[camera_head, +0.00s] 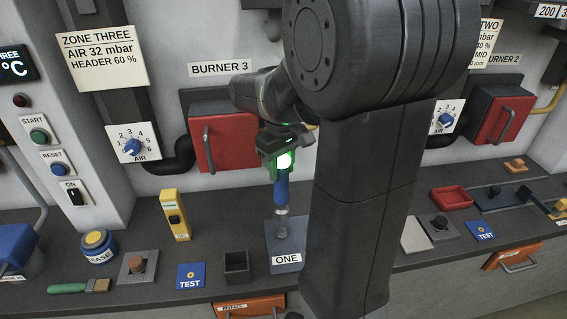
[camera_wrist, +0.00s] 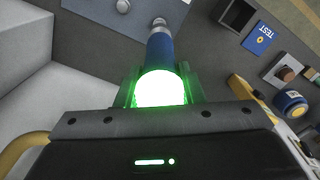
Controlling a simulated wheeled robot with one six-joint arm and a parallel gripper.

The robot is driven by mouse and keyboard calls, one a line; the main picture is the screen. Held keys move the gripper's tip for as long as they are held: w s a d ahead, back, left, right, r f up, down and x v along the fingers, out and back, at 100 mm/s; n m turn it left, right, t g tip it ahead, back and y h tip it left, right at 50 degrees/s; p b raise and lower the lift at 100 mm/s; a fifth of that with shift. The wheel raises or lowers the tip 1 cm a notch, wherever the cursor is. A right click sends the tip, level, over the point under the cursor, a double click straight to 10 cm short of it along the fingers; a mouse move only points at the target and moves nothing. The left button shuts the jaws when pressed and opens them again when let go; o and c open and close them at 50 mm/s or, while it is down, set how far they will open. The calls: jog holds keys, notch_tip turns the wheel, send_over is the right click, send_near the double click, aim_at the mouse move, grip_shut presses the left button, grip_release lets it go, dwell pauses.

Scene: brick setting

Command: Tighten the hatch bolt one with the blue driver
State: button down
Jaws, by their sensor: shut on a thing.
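My gripper (camera_head: 282,160) is shut on the blue driver (camera_head: 281,188), which points down with its glowing end between the fingers. The driver's blue handle (camera_wrist: 159,50) also shows in the wrist view, with my gripper (camera_wrist: 160,90) around its near end. Below the driver is a grey plate (camera_head: 272,246) labelled ONE. A round grey bolt head (camera_head: 282,232) stands on this plate, right under the driver's silver tip (camera_head: 281,211). I cannot tell whether tip and bolt touch. In the wrist view a small round knob (camera_wrist: 123,6) shows left of the tip.
A dark open box (camera_head: 237,266) stands left of the plate, near a blue TEST card (camera_head: 191,276). A yellow meter (camera_head: 175,214) stands further left. The red burner door (camera_head: 224,140) is behind my gripper. My arm hides the counter to the right.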

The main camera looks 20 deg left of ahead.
aim_at(282, 192)
jog(key=shift+r, duration=0.1)
jog(key=shift+f+b, duration=1.85)
jog(key=shift+f, duration=1.15)
jog(key=shift+d+f+b, duration=0.1)
jog(key=shift+f+b, duration=0.55)
jog(key=shift+f, duration=0.7)
dwell(0.4)
jog(key=shift+r+p, duration=3)
jog(key=shift+r, duration=0.55)
